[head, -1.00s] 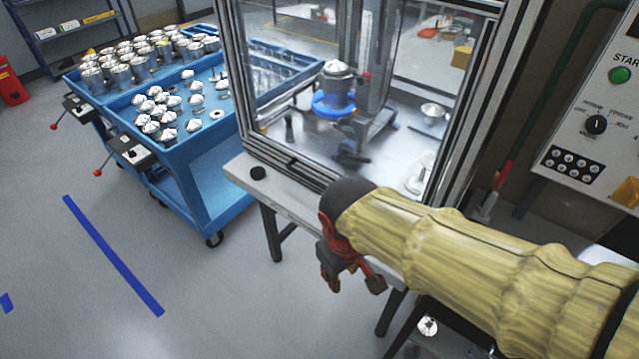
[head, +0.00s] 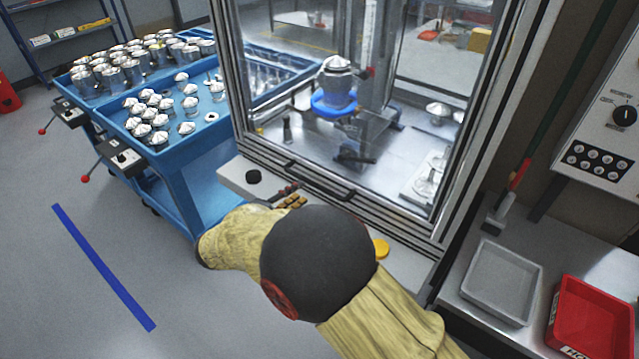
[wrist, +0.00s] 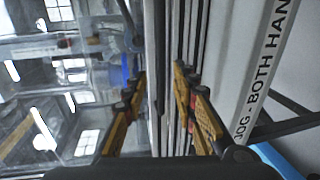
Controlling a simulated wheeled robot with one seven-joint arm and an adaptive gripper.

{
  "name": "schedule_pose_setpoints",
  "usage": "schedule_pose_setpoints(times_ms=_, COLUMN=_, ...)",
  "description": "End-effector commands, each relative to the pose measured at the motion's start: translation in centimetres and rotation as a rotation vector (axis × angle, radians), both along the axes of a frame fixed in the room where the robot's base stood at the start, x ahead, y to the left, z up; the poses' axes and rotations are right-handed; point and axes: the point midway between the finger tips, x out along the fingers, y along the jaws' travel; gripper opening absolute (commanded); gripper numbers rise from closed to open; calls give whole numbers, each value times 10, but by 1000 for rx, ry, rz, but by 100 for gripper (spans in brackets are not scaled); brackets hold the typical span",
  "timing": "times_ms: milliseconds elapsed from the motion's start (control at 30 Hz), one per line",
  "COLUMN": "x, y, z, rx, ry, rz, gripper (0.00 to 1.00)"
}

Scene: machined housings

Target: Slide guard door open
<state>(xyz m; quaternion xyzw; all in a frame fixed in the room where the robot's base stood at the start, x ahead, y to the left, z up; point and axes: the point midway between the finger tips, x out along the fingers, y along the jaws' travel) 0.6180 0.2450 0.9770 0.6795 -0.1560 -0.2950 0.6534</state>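The guard door (head: 400,95) is a clear panel in an aluminium frame on the machine enclosure, and it looks closed. A dark bar handle (head: 335,190) sits low on its bottom rail. My gripper (head: 290,197) is at the front ledge, just below and left of the handle, partly hidden by my arm. In the wrist view my gripper (wrist: 163,95) has its two yellow-padded fingers apart, with rails of the door frame (wrist: 158,60) seen between them. I cannot tell whether either finger touches anything.
A black button (head: 253,176) and a yellow button (head: 380,248) are on the ledge. Blue carts (head: 175,160) with metal parts stand left. A grey tray (head: 502,281) and a red bin (head: 590,318) lie right, below the control panel (head: 610,130). Inside, a housing (head: 337,78) sits on a blue fixture.

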Motion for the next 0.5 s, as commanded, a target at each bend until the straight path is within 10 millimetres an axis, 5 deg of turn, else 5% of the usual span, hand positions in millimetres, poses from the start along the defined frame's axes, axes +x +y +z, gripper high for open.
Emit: schedule_pose_setpoints(times_ms=500, x=45, y=-39, z=-15, rx=25, ry=-16, rz=-15, gripper=28)
